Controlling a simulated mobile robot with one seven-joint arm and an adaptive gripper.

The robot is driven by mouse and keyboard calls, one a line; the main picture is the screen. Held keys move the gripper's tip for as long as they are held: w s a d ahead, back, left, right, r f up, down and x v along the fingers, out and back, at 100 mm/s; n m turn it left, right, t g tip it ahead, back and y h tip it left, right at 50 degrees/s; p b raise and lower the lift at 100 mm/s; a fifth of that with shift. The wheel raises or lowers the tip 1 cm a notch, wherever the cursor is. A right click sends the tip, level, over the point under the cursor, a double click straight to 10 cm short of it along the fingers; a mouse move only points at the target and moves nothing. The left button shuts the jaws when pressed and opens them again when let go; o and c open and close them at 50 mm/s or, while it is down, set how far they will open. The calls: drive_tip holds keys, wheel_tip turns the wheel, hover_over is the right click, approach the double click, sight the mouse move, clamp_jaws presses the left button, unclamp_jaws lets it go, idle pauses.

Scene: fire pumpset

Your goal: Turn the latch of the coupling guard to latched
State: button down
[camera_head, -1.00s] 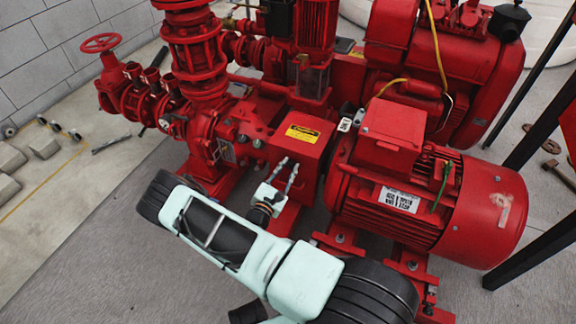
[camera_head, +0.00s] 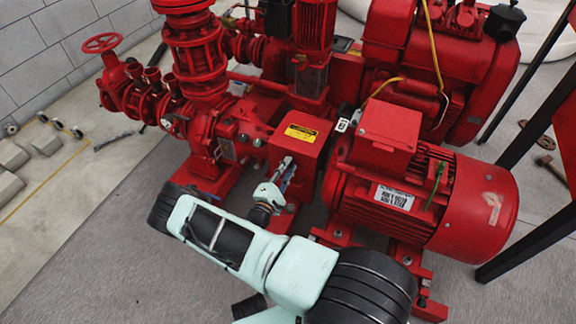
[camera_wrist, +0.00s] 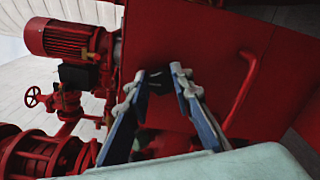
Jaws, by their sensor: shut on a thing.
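The coupling guard (camera_head: 303,152) is a red box with a yellow label, between the pump and the red motor in the head view. Its red face also fills the middle of the wrist view (camera_wrist: 195,50). My gripper (camera_head: 286,163) is at the front face of the guard, below the label. In the wrist view my gripper's two fingertips (camera_wrist: 159,76) stand against this face, a small gap apart. A small dark latch (camera_wrist: 158,83) shows between them, and the fingers are shut on it. The fingers hide most of the latch, so its angle cannot be told.
The ribbed red motor (camera_head: 420,200) stands close to the right of my gripper. Red pump pipework (camera_head: 195,60) stands to the left. A bent red bar (camera_wrist: 240,95) is right of the fingers in the wrist view. The grey floor (camera_head: 100,230) at the lower left is clear.

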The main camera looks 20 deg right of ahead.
drive_tip(key=shift+m, duration=0.4)
drive_tip(key=c, duration=1.7)
unclamp_jaws()
drive_tip(key=shift+a, duration=0.1)
drive_tip(key=v, duration=1.2)
